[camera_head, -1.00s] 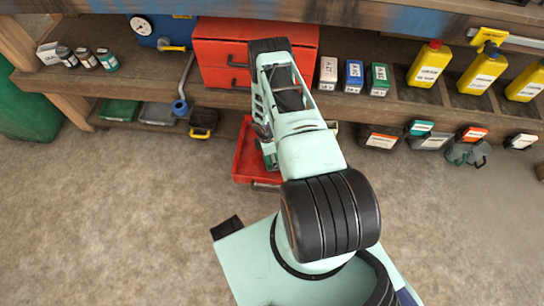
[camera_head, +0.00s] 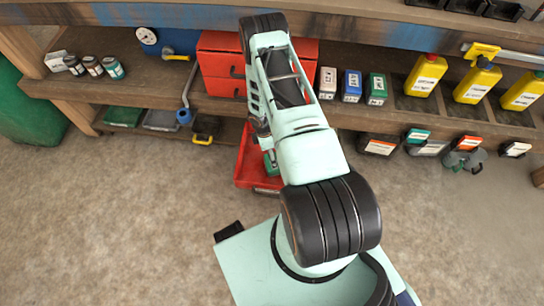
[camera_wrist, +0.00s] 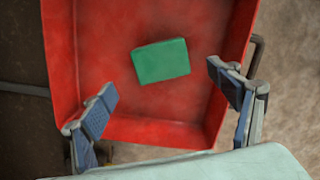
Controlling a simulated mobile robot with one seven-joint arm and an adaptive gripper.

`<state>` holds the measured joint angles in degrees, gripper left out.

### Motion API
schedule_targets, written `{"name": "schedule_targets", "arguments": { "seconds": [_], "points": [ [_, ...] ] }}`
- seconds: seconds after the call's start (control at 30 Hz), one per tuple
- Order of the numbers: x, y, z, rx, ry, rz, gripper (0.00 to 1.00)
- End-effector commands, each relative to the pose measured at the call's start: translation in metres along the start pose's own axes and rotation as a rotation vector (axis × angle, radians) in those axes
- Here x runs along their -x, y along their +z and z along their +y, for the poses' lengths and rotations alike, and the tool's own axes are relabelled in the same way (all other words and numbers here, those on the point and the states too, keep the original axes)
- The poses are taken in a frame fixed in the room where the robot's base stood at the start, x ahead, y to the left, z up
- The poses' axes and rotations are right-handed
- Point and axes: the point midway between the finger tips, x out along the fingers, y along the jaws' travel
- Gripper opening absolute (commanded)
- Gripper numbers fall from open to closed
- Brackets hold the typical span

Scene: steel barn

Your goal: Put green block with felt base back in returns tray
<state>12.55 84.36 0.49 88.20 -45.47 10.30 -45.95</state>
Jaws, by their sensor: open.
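A green block (camera_wrist: 161,60) lies on the floor of an open red drawer or tray (camera_wrist: 140,130) in the wrist view. The underside of the block is hidden, so I cannot see any felt. My gripper (camera_wrist: 160,88) is open, with one blue-padded finger to each side of the block and nothing between them. I cannot tell how far above the block the fingers are. In the head view the red drawer or tray (camera_head: 246,165) is partly covered by my arm, and a bit of green (camera_head: 271,163) shows in it. I see nothing that marks a returns tray.
A red cabinet (camera_head: 219,63) stands on the shelf behind. White, blue and green-labelled boxes (camera_head: 376,88) and yellow bottles (camera_head: 426,74) stand to its right. Shallow bins (camera_head: 124,117) sit under the left bench. The floor (camera_head: 110,220) in front is clear.

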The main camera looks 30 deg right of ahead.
Motion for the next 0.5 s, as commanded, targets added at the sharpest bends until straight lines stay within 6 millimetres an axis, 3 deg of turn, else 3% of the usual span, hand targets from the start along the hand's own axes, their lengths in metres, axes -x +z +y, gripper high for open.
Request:
{"name": "schedule_targets", "arguments": {
  "seconds": [0.03, 0.2, 0.5],
  "points": [
    [0.011, 0.0, 0.001, 0.0, 0.001, 0.0, 0.82],
    [0.026, 0.0, 0.0, 0.001, 0.0, 0.0, 0.82],
    [0.029, 0.0, 0.0, 0.0, -0.001, 0.0, 0.82]
  ]
}}
